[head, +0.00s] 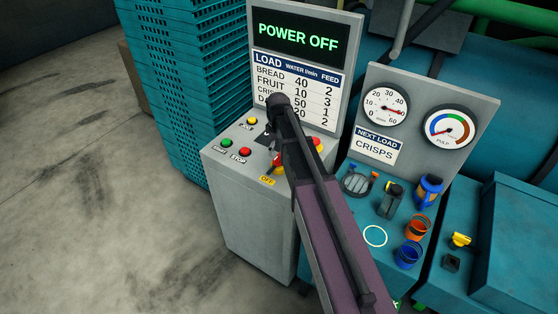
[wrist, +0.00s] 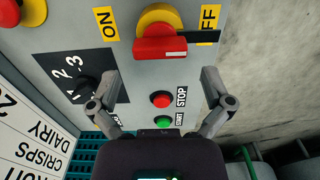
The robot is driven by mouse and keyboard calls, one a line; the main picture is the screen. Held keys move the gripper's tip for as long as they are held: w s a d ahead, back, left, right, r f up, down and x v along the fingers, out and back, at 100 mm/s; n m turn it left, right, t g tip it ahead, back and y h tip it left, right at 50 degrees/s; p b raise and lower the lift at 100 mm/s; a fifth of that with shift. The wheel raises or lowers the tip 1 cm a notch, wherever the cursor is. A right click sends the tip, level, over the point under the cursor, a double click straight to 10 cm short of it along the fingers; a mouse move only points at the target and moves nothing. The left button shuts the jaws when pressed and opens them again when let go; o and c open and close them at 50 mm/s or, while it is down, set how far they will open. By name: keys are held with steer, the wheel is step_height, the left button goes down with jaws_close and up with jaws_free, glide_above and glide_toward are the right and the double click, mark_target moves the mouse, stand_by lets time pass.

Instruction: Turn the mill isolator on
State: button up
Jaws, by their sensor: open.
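The mill isolator is a red bar handle (wrist: 160,48) on a round yellow base (wrist: 158,18) on the grey control panel. A yellow ON label (wrist: 107,24) is to its left and a yellow OFF label (wrist: 208,24) to its right in the wrist view. The handle's black mark points at OFF. My gripper (wrist: 161,76) is open and empty, its fingertips spread wide just short of the handle, apparently not touching it. In the head view my arm partly covers the isolator (head: 279,164), and the fingers cannot be made out. The display (head: 298,38) reads POWER OFF.
A red stop button (wrist: 161,99) and a green start button (wrist: 163,122) lie between my fingers in the wrist view. A black selector knob (wrist: 86,87) is by the left finger. Another red button (wrist: 10,12) is at the corner. Teal crates (head: 185,90) stand behind the panel.

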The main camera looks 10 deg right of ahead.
mark_target(278, 156)
steer(key=shift+f+b, duration=1.7)
steer(key=shift+f, duration=0.3)
steer(key=c, duration=1)
steer(key=shift+d, duration=0.2)
steer(key=shift+c, duration=0.5)
steer(key=shift+a, duration=0.3)
